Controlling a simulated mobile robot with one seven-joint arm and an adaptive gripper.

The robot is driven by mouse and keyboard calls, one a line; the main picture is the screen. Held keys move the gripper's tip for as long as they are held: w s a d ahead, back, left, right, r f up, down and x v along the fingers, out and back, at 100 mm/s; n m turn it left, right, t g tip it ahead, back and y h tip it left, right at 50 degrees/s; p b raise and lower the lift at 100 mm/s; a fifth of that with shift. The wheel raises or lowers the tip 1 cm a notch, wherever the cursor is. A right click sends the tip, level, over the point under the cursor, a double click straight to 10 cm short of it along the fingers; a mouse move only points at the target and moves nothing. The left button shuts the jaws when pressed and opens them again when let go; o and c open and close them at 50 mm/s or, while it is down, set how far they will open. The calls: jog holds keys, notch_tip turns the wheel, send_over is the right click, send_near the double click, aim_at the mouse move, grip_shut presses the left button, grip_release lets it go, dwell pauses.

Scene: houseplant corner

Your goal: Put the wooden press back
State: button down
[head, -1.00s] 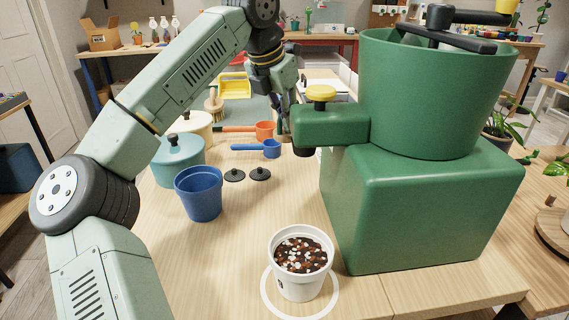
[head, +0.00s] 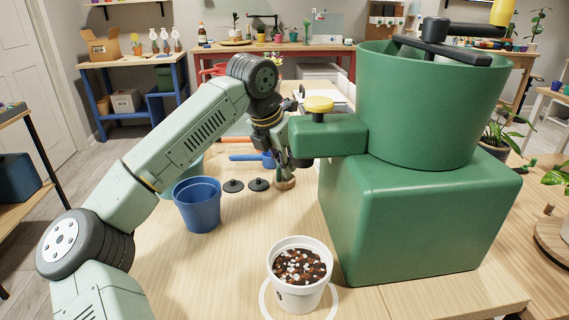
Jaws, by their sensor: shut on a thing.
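My gripper (head: 283,166) is low over the table, just left of the green machine's spout block. It is shut on the wooden press (head: 285,184), whose round wooden foot shows below the fingers. The foot is at or just above the table top; I cannot tell if it touches. The fingers and the spout block hide most of the press's upper part.
A large green machine (head: 420,220) with a hopper stands close on the right. A white pot of soil mix (head: 300,268) stands in front. A blue pot (head: 198,207) and two black discs (head: 233,186) are left of the gripper. Blue and orange scoops lie behind.

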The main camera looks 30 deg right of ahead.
jog(key=c, duration=1.7)
grip_release()
jog(key=v, duration=1.2)
jog(key=shift+r, duration=0.15)
